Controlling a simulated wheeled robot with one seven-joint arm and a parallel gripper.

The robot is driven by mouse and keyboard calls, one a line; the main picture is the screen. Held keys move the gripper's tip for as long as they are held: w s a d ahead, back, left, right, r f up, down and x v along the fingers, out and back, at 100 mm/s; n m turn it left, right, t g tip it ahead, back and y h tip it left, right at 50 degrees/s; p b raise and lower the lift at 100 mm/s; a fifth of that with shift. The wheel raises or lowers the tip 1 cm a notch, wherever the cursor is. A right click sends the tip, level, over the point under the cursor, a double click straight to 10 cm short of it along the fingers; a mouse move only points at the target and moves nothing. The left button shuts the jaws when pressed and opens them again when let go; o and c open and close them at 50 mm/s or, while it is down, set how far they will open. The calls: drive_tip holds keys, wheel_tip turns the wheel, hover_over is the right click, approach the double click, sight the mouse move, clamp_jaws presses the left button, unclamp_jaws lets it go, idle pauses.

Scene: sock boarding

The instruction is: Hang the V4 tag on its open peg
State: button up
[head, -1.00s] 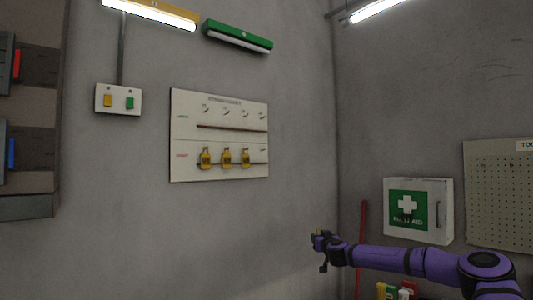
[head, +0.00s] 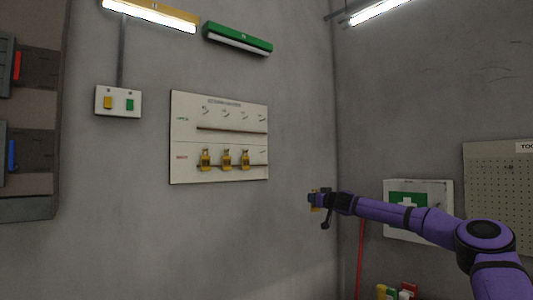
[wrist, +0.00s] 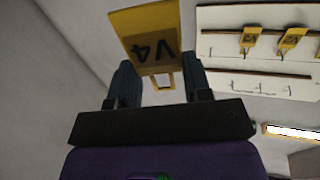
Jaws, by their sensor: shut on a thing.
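The yellow V4 tag (wrist: 148,32) is between my gripper's two fingers (wrist: 158,72) in the wrist view, its lettering upside down there. My gripper (head: 318,199) is shut on it. In the head view a small bit of yellow shows at the gripper, in front of the wall and right of the board. The white peg board (head: 218,175) hangs on the wall; three yellow tags (head: 226,160) hang in its lower row. The lower row's right end (head: 262,153) shows no tag. The upper row's pegs (head: 226,112) are bare.
A first aid box (head: 440,212) is behind my arm at the right, with a perforated tool board (head: 500,200) beyond it. A red pole (head: 361,258) stands below the gripper. The wall between gripper and board is clear.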

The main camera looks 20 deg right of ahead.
drive_tip(key=s+a+r+n+y, duration=0.1)
drive_tip(key=s+r+y, duration=0.1)
drive_tip(key=r, duration=0.7)
drive_tip(key=s+a+r+n+g+y, duration=0.1)
drive_tip(key=s+a+r+n+y, duration=0.1)
drive_tip(key=r, duration=0.8)
drive_tip(key=shift+s+y, duration=0.3)
drive_tip(key=shift+y, duration=0.3)
